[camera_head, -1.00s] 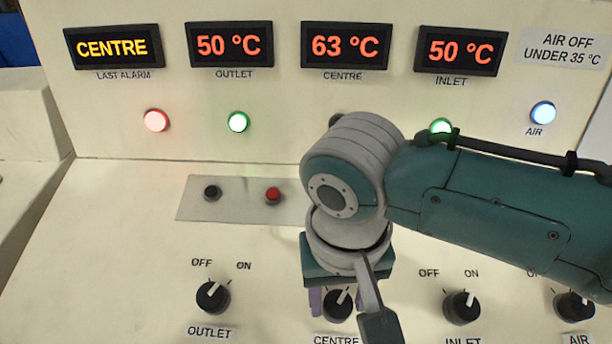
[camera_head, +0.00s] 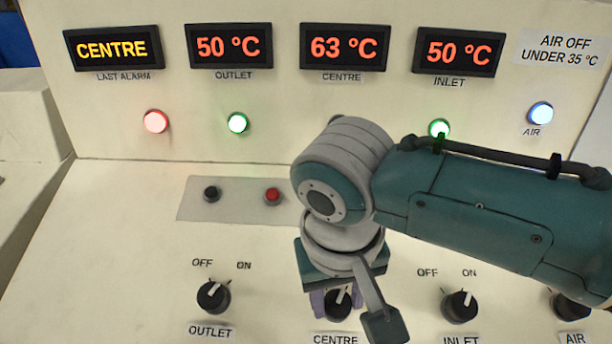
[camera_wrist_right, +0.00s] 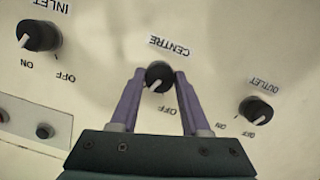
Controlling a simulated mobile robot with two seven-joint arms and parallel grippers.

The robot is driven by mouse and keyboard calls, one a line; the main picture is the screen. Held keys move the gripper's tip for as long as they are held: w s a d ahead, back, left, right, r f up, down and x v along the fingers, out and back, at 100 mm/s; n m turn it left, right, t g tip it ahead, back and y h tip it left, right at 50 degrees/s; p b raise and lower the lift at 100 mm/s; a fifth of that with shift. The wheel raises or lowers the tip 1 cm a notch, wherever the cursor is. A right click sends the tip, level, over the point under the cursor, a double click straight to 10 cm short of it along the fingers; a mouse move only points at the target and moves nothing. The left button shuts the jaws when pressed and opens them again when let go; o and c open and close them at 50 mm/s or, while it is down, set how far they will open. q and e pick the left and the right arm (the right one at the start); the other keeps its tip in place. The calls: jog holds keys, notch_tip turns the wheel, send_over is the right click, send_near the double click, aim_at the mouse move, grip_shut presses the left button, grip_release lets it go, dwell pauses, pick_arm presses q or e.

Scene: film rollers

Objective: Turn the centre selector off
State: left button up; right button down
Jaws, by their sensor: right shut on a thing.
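The centre selector (camera_head: 338,306) is a black round knob with a white pointer, partly hidden by my right arm in the head view. In the wrist view, which is upside down, the centre selector (camera_wrist_right: 159,76) sits between the two purple fingers of my right gripper (camera_wrist_right: 160,73). My right gripper (camera_head: 337,303) is shut on this knob. The pointer leans toward the ON side, away from the OFF label. The CENTRE display (camera_head: 345,48) reads 63 °C. My left gripper is not in view.
The outlet selector (camera_head: 213,296) stands left of the centre one and the inlet selector (camera_head: 459,304) right. The air selector (camera_head: 570,306) is partly covered by my arm. A black button (camera_head: 211,194) and a red button (camera_head: 272,195) sit above. The LAST ALARM display (camera_head: 112,48) reads CENTRE.

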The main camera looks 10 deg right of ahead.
jog(key=n+h+p, duration=0.1)
jog(key=n, duration=0.4)
jog(key=shift+a+p, duration=0.1)
jog(key=shift+p, duration=0.25)
jog(key=n+h+p, duration=0.1)
jog(key=n, duration=0.4)
jog(key=shift+n+t, duration=0.3)
jog(key=shift+t, duration=0.1)
jog(key=shift+c, duration=1.9)
grip_release()
